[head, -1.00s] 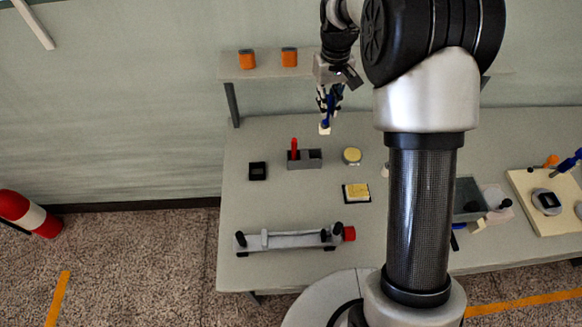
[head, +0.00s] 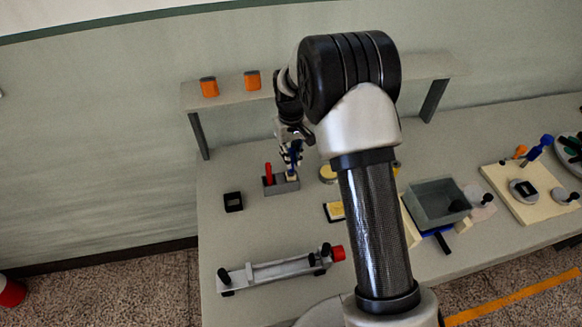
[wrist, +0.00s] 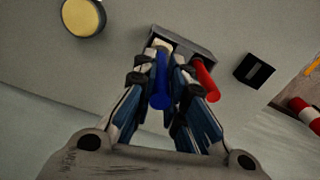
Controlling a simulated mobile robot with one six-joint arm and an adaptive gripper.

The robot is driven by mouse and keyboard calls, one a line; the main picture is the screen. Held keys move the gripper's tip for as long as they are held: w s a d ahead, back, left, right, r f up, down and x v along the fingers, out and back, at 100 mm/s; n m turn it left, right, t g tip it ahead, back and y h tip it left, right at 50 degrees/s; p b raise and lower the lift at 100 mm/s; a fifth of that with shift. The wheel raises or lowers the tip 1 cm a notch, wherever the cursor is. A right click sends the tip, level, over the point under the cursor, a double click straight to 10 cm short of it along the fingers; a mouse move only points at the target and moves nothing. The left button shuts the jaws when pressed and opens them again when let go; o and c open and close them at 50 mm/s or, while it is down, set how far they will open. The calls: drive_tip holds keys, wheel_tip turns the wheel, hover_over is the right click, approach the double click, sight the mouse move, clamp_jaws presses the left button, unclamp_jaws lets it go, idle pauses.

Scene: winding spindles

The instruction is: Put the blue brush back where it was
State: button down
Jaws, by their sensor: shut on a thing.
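The blue brush (head: 293,170) is upright in my gripper (head: 292,161), with its pale bristle end down. In the wrist view, its blue handle (wrist: 161,82) stands between the fingers of my gripper (wrist: 164,78). The grey holder (head: 284,187) stands on the bench, and the red brush (head: 268,172) stands upright in its left part. In the wrist view, the pale bristle end is at the left part of the holder (wrist: 188,41), and the red brush (wrist: 205,82) is beside the right finger. I cannot tell whether the bristle end is inside the holder.
A black block (head: 233,202) lies left of the holder. A grey fixture with a red knob (head: 338,253) lies nearer. A shelf with orange items (head: 209,87) is above the back.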

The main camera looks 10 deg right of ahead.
sight(291, 174)
wheel_tip(291, 174, down, 4)
drive_tip(key=shift+f+b, duration=0.25)
drive_tip(key=shift+b, duration=0.2)
drive_tip(key=shift+r, duration=0.1)
drive_tip(key=c, duration=2.1)
unclamp_jaws()
drive_tip(key=shift+f, duration=0.2)
drive_tip(key=o, duration=0.5)
drive_tip(key=shift+c, duration=0.2)
